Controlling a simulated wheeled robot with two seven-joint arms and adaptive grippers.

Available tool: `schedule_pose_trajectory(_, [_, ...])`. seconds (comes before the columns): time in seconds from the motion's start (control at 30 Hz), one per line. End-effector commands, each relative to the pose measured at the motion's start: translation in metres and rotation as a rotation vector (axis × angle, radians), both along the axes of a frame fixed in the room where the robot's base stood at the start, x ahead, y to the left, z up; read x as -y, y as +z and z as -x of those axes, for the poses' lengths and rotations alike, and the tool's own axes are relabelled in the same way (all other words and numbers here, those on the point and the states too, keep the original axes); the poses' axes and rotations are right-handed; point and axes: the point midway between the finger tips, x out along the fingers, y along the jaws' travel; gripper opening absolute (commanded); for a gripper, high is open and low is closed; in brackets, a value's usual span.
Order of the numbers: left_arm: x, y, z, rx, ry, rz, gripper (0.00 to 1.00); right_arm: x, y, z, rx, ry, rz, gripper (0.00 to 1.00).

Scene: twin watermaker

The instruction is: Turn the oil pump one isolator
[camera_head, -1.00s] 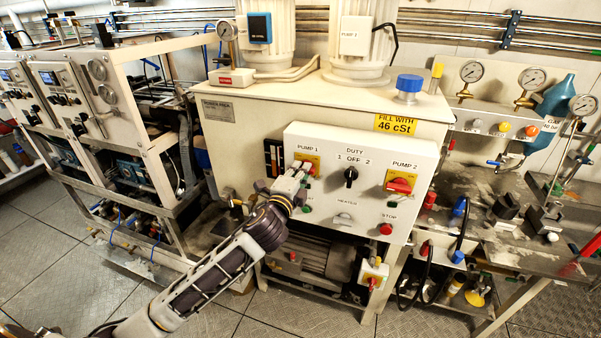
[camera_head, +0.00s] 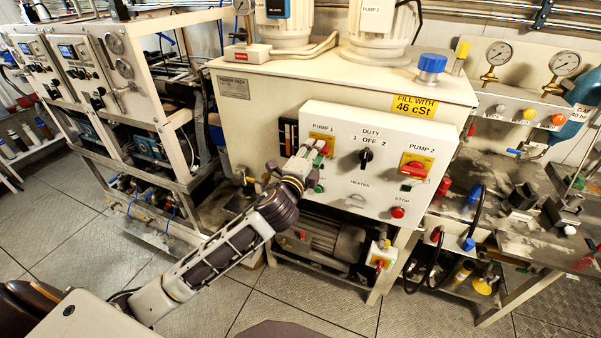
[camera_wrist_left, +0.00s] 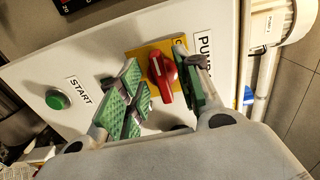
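The pump one isolator has a red handle on a yellow plate (camera_head: 320,136) under the PUMP 1 label on the white control panel (camera_head: 357,205). My left gripper (camera_head: 316,152) is in front of it and hides part of it. In the left wrist view the red handle (camera_wrist_left: 162,80) shows between the green pads of my left gripper (camera_wrist_left: 158,62). The fingers are apart, one on each side of the handle, with a gap visible on the left. Whether the right pad touches the handle I cannot tell. My right gripper is not in view.
The panel also carries the black duty switch (camera_head: 366,157), the red PUMP 2 isolator (camera_head: 414,169) and the red stop button (camera_head: 398,212). A green start button (camera_wrist_left: 57,100) is close by in the wrist view. A motor (camera_head: 333,238) sits below the panel.

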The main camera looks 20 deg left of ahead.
Motion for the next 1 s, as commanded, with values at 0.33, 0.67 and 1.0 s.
schedule_pose_trajectory(0.33, [-0.001,-0.001,0.03,-0.002,-0.001,0.001,0.34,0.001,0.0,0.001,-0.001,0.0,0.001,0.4])
schedule_pose_trajectory(0.67, [-0.002,-0.001,0.058,-0.002,-0.001,0.0,0.34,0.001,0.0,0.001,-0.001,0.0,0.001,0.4])
schedule_pose_trajectory(1.0, [-0.002,-0.001,0.085,-0.003,-0.001,0.002,0.34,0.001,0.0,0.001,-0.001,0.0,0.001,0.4])
